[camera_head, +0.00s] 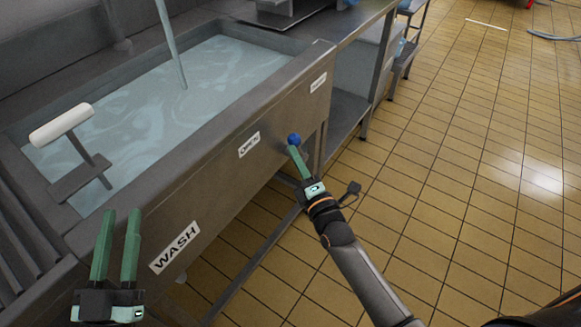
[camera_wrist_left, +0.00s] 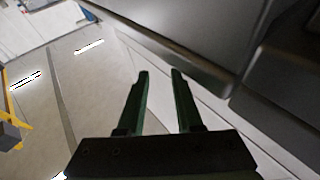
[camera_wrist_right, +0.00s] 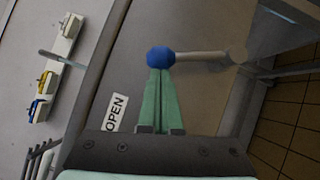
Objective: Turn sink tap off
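The tap lever is a pale rod ending in a blue ball (camera_head: 294,139) at the sink's front panel. In the right wrist view the rod (camera_wrist_right: 200,56) runs right from the blue ball (camera_wrist_right: 160,57). My right gripper (camera_head: 293,152) has its green fingers together, their tips (camera_wrist_right: 161,72) at the ball and seemingly touching it; the ball is not between them. Water (camera_head: 170,45) streams into the full sink (camera_head: 200,150). My left gripper (camera_head: 121,214) is open and empty near the sink's front left; its parted fingers also show in the left wrist view (camera_wrist_left: 156,75).
The front panel bears a WASH label (camera_head: 174,248), an OPEN label (camera_wrist_right: 117,113) and another label (camera_head: 318,82). A white-handled tool (camera_head: 62,125) is at the sink's left. A metal shelf unit (camera_head: 348,110) stands beyond.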

